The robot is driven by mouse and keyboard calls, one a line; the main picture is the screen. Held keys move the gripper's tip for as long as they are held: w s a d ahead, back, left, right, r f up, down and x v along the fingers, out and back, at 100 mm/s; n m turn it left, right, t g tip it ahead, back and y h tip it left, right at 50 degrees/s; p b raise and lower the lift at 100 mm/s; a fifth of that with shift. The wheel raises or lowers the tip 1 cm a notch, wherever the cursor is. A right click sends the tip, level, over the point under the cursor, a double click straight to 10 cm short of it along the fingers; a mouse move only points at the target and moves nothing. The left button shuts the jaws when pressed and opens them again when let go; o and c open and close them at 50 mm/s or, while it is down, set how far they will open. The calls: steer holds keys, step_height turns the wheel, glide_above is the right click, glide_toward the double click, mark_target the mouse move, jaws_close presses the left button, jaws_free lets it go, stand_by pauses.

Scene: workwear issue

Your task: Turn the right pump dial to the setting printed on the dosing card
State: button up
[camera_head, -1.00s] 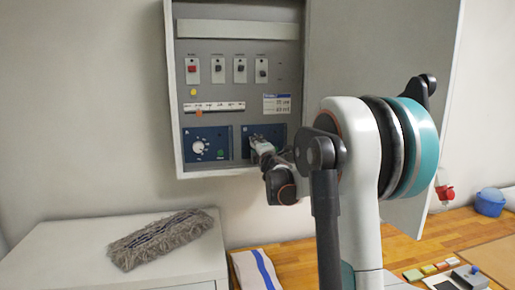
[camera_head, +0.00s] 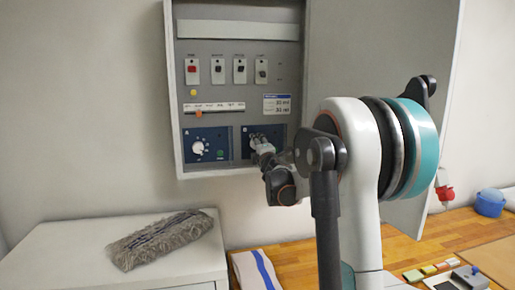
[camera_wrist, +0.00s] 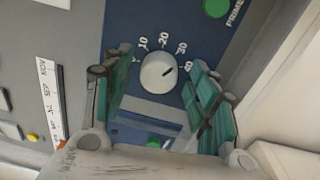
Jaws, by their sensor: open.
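The right pump dial (camera_wrist: 158,72) is a round white knob on a blue panel (camera_wrist: 185,18) marked 10, 20, 30 and 40. Its dark pointer line points to the upper right, toward the 30 to 40 side. My gripper (camera_wrist: 160,66) is open, with one teal finger on each side of the knob; I cannot tell whether either touches it. In the head view my gripper (camera_head: 258,140) is at the right pump panel (camera_head: 246,151) and hides most of its dial. The dosing card (camera_head: 276,104), white with a blue header, is above that panel; its figures are too small to read surely.
The left pump dial (camera_head: 198,148) is on the neighbouring blue panel. A slider strip (camera_head: 215,108) and several switches (camera_head: 240,70) are above. The open cabinet door (camera_head: 385,60) is to the right. A green PRIME button (camera_wrist: 217,7) is near the right dial.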

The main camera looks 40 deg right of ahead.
steer(key=v, duration=1.2)
steer(key=shift+a, duration=0.1)
steer(key=a+m+g+y+b, duration=0.15)
steer(key=a+m+b, duration=0.25)
steer(key=a, duration=1.3)
steer(key=s+a+f+m+g+y+b, duration=0.1)
steer(key=s+a+f+m+g+b, duration=0.2)
steer(key=s+f, duration=0.7)
steer(key=s+a+f+m+g+y+b, duration=0.2)
steer(key=s+a+f+m+b, duration=0.1)
steer(key=s+a+f, duration=0.5)
steer(key=s+a+f+m+g+y+b, duration=0.2)
steer(key=s+a+f+m+g+b, duration=0.1)
steer(key=s+f, duration=0.9)
steer(key=shift+s+a+f+m+g+b, duration=0.5)
steer(key=shift+a+f, duration=0.3)
steer(key=shift+a, duration=0.4)
